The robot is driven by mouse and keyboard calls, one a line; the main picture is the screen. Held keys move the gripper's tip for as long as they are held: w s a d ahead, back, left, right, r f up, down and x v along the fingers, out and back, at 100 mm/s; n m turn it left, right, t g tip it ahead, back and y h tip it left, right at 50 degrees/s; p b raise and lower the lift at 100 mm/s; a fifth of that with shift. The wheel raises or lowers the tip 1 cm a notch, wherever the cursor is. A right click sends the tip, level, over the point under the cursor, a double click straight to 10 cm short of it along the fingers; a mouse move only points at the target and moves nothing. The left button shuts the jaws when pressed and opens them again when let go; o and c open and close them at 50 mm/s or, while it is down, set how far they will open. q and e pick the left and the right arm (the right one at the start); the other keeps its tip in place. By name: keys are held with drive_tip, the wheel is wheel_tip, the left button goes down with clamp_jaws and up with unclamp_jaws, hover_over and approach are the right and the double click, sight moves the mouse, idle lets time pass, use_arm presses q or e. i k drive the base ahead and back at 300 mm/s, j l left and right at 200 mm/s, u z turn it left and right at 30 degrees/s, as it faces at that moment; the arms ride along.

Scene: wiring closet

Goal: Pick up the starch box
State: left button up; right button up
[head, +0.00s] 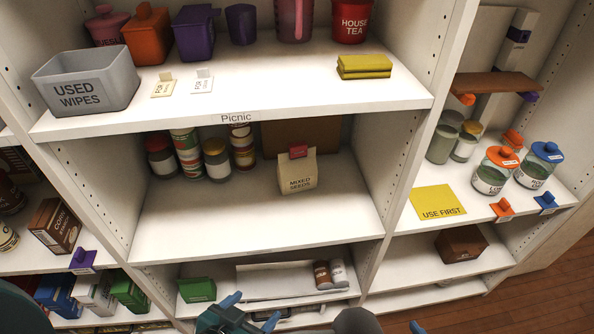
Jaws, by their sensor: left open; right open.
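I cannot read the word starch on any box, so I cannot tell for sure which one is the starch box. A brown box (55,225) with partly legible lettering stands on the left bay's shelf. A blue box (58,292), a white box (97,293) and a green box (130,291) stand lower left. Another green box (197,290) is on the bottom middle shelf. My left gripper (251,311), with blue fingertips, is open and empty at the bottom middle. My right gripper (415,327) is open at the bottom edge, mostly cut off by the frame.
The middle shelf holds cans and a mixed seeds bag (297,171). Above is a used wipes bin (86,80). Shelf uprights divide the bays. Wooden floor (540,295) is free at lower right.

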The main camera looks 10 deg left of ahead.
sight(53, 224)
drive_tip(key=u, duration=2.05)
